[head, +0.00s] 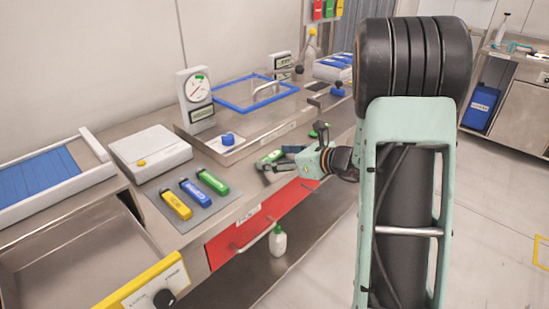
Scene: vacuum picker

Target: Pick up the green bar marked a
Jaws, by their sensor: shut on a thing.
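My gripper (277,160) is over the front part of the steel counter, its dark fingers pointing left. It is shut on a green bar (270,157) that shows between and just beyond the fingers. The mark on this bar is too small to read, and I cannot tell whether it is clear of the counter. Another green bar (213,182) lies on a grey mat (179,212) to the left, its mark also unreadable.
A blue bar (196,193) and a yellow bar (174,204) lie on the mat. A white scale-like box (150,150), a dial gauge (196,98) and a blue-framed opening (254,92) are behind. A red drawer front (262,222) with a handle is below the counter edge.

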